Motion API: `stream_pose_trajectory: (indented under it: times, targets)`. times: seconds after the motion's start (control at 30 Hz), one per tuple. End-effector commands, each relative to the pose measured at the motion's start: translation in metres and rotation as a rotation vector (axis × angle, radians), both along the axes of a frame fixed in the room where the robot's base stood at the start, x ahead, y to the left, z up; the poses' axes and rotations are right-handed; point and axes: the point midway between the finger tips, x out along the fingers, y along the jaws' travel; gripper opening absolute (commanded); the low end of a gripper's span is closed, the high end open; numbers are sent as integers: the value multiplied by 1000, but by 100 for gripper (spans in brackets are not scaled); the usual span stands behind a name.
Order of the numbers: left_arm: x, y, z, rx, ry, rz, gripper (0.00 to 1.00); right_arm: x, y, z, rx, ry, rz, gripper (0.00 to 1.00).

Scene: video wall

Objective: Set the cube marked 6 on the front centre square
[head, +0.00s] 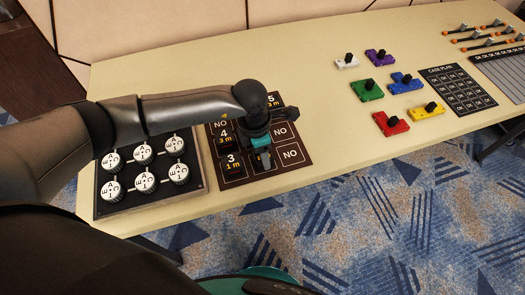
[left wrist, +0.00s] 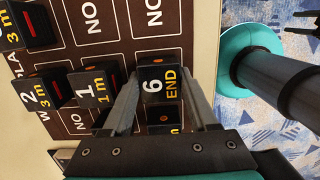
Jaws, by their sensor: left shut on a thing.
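The cube marked 6 (left wrist: 158,84) is black, with a white 6 and yellow END on its top. In the left wrist view it sits between the two fingers of my left gripper (left wrist: 165,100), which is shut on it. It is at the front centre square of the brown board (head: 234,182); I cannot tell whether it touches the board. In the head view my left gripper (head: 262,160) is over the front middle of the board and mostly hides the cube.
Cube 1 (left wrist: 93,87) and cube 2 (left wrist: 45,95) stand behind cube 6. Cube 3 (head: 232,163) stands at front left, close beside it. The front right square marked NO (head: 289,154) is bare. A tray of round white-topped knobs (head: 201,188) lies left of the board.

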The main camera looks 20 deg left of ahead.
Motion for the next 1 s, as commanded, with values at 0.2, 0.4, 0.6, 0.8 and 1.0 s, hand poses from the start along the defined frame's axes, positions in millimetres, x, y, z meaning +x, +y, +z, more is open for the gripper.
stream_pose_trajectory:
  times: [0.2, 0.4, 0.6, 0.8, 1.0]
  targets:
    - [0, 0, -1, 1, 1, 0, 82, 0, 2, 0, 3, 1, 0, 50]
    - [0, 0, -1, 1, 1, 1, 89, 0, 3, 0, 4, 0, -1, 50]
    - [0, 0, 3, 1, 1, 1, 89, 0, 3, 3, 4, 0, 0, 50]
    - [-1, 4, 36, 0, -2, 0, 89, 0, 3, 11, 4, 0, 0, 50]
    - [-4, 8, 80, 1, -5, -1, 89, 0, 3, 19, 4, 0, 0, 50]
